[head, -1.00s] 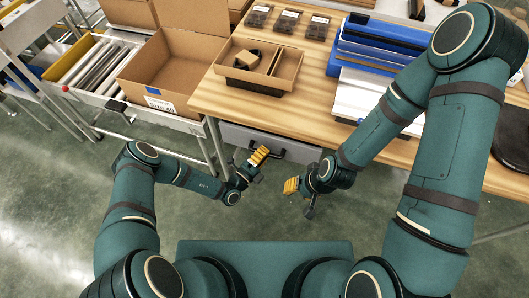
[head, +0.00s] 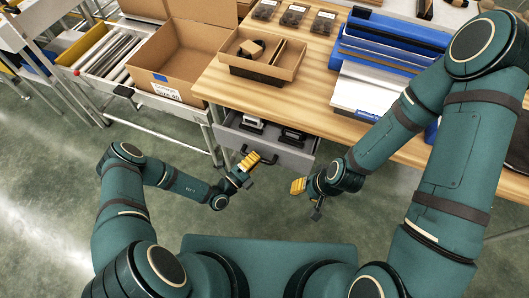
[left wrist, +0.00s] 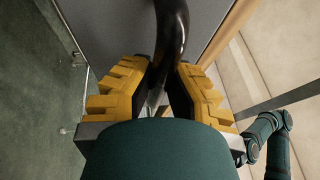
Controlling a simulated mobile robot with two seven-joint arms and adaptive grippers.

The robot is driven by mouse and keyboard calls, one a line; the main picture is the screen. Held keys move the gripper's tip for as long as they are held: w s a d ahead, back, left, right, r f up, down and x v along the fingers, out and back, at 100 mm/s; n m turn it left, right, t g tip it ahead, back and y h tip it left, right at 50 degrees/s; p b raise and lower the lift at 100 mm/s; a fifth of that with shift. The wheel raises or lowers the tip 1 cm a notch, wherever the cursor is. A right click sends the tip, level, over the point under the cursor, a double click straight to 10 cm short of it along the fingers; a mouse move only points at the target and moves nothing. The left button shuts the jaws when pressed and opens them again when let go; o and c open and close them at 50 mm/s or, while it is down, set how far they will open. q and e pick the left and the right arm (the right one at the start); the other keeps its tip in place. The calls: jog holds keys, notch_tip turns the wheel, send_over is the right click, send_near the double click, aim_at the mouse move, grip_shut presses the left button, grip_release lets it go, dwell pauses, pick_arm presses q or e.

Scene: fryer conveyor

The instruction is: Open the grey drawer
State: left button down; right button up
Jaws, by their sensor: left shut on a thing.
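The grey drawer (head: 285,154) under the wooden table stands pulled out, with its inside showing in the head view. Its grey front also shows in the left wrist view (left wrist: 110,25). My left gripper (head: 250,160) is at the drawer front. In the left wrist view its yellow fingers (left wrist: 160,78) are shut on the black curved drawer handle (left wrist: 170,35). My right gripper (head: 298,186) hangs in free space to the right of the left one, apart from the drawer; its finger gap is not clear.
Dark devices (head: 292,135) lie in the drawer. The wooden table (head: 318,95) above carries a cardboard tray (head: 262,72) and blue and grey stacked items (head: 375,70). An open cardboard box (head: 170,88) stands at left. The floor in front is clear.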

pick_arm(q)
jog(key=s+a, duration=0.4)
jog(key=s, duration=0.9)
jog(key=shift+s+p, duration=0.15)
jog(key=shift+p, duration=0.3)
jog(key=shift+a, duration=0.1)
jog(key=c, duration=0.9)
grip_release()
jog(key=shift+a, duration=0.1)
jog(key=v, duration=1.2)
